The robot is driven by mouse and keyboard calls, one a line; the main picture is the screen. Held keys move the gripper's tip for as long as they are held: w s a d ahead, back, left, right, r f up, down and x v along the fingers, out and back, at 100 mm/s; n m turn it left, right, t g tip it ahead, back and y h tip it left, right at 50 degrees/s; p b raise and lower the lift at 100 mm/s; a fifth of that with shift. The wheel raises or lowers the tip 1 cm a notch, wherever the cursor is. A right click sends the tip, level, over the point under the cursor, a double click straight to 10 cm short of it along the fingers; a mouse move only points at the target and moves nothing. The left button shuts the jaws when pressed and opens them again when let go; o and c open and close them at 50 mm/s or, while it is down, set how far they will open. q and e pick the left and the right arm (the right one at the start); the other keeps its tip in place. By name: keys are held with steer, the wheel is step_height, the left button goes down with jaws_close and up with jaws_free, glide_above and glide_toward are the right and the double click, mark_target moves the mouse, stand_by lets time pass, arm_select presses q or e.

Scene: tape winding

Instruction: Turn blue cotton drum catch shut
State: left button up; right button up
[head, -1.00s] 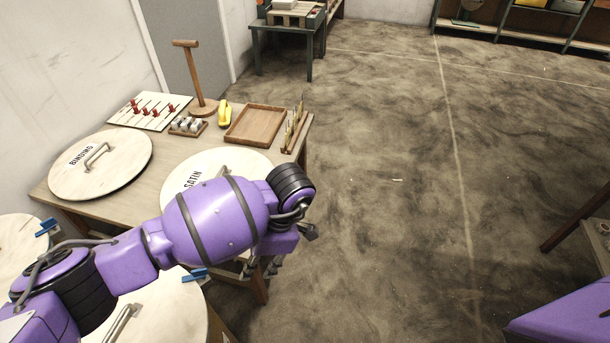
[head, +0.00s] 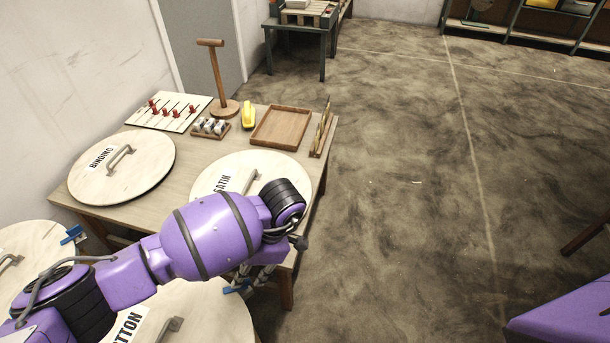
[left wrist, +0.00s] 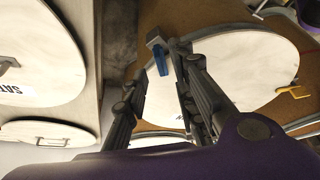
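The cotton drum's round pale lid (head: 205,315), lettered "...TTON" with a grey handle, is at the bottom of the head view. Its blue catch (head: 232,290) sits at the rim, partly hidden by my left gripper (head: 250,280). In the left wrist view the blue catch (left wrist: 160,68) shows between the fingers of my left gripper (left wrist: 161,66). The fingers are apart, and I cannot tell whether either touches the catch. The catch has a grey block at its end, beside the pale lid (left wrist: 235,65). My right gripper is out of view.
Another drum with a blue catch (head: 72,234) stands at the left. The wooden table (head: 165,190) behind holds the binding lid (head: 130,180), the satin lid (head: 265,165), a tray (head: 281,126) and small items. A yellow catch (left wrist: 293,91) shows in the wrist view. Floor at right is mostly clear.

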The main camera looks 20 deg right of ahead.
arm_select(q)
steer(key=shift+x, duration=1.95)
jaws_close()
